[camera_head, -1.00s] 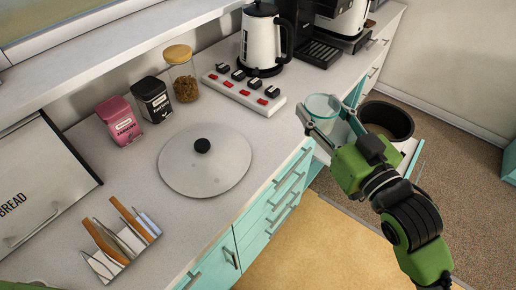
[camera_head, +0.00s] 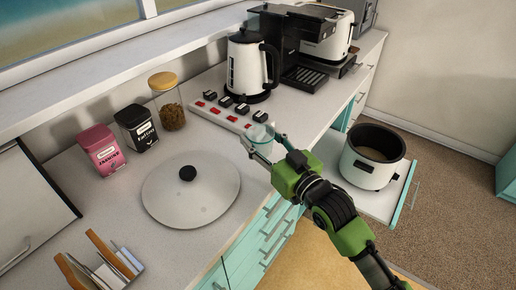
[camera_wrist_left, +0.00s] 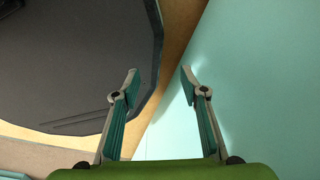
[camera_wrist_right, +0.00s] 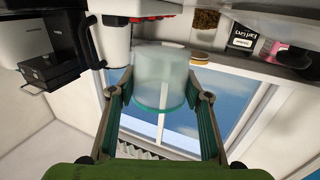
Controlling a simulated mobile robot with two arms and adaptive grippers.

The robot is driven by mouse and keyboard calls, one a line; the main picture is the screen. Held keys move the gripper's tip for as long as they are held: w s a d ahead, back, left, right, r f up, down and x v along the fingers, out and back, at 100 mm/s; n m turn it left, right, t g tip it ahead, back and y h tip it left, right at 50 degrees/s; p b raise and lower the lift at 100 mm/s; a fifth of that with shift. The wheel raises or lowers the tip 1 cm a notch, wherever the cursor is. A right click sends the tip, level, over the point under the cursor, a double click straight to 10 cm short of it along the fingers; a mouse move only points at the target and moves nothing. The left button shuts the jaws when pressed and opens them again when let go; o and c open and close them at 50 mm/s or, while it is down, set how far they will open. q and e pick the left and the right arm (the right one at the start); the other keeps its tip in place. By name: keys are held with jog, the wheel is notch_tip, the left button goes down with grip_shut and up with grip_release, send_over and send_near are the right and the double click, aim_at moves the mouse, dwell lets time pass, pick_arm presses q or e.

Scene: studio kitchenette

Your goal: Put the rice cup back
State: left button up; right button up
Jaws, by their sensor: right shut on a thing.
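The rice cup (camera_head: 261,132) is a clear, pale teal cup held above the counter in front of the switch strip. My right gripper (camera_head: 260,143) is shut on it. In the right wrist view the cup (camera_wrist_right: 160,82) sits between the two fingers (camera_wrist_right: 160,95), partly covering the window behind. My left gripper (camera_wrist_left: 158,80) is open and empty in the left wrist view, between a dark grey surface and a teal panel. The left gripper is not in the head view.
A white rice cooker (camera_head: 370,172) stands open on a pulled-out shelf (camera_head: 405,196). Its lid (camera_head: 205,196) lies on the counter (camera_head: 100,208). Behind are a kettle (camera_head: 245,70), a switch strip (camera_head: 221,116), a jar (camera_head: 170,115) and black and pink tins (camera_head: 103,152).

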aim_at(258, 150)
jog(key=shift+w+a+f, duration=0.3)
jog(key=shift+w+f, duration=0.15)
jog(key=shift+f, duration=0.1)
notch_tip(258, 150, down, 3)
jog(key=shift+w+a+f, duration=0.1)
pick_arm(q)
jog(key=shift+w+d+r, duration=0.2)
jog(key=shift+w+d, duration=0.05)
jog(key=shift+d, duration=0.15)
pick_arm(e)
jog(key=shift+f, duration=0.1)
jog(key=shift+f, duration=0.1)
jog(key=shift+f, duration=0.15)
jog(key=o, duration=1.2)
pick_arm(q)
jog(key=shift+s+a, duration=0.1)
jog(key=shift+s, duration=0.05)
pick_arm(e)
jog(key=shift+o, duration=0.2)
